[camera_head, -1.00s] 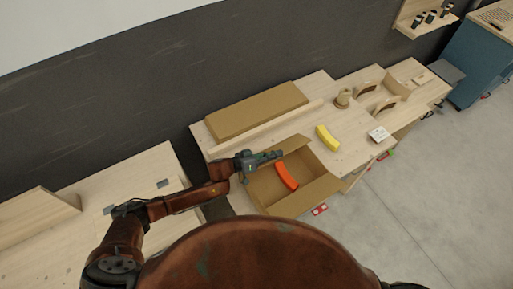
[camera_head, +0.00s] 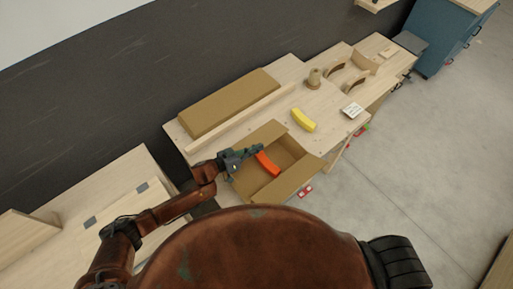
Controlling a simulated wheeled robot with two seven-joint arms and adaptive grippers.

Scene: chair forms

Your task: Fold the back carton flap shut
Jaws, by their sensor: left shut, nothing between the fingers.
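The open brown carton (camera_head: 292,183) stands at the front of the wooden bench, with an orange curved piece (camera_head: 268,164) inside it. The carton's back flap (camera_head: 264,131) stands open on the side toward the bench's back; my left gripper partly covers that side. My left gripper (camera_head: 259,149) is shut and empty. It reaches in from the left over the carton's left part, its tips close to the upper end of the orange piece. I cannot tell whether it touches the carton. My right gripper is not in view.
A yellow curved piece (camera_head: 303,120) lies on the bench behind the carton. A long brown box (camera_head: 230,103) lies at the back left, with a wooden strip before it. Open floor lies at right.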

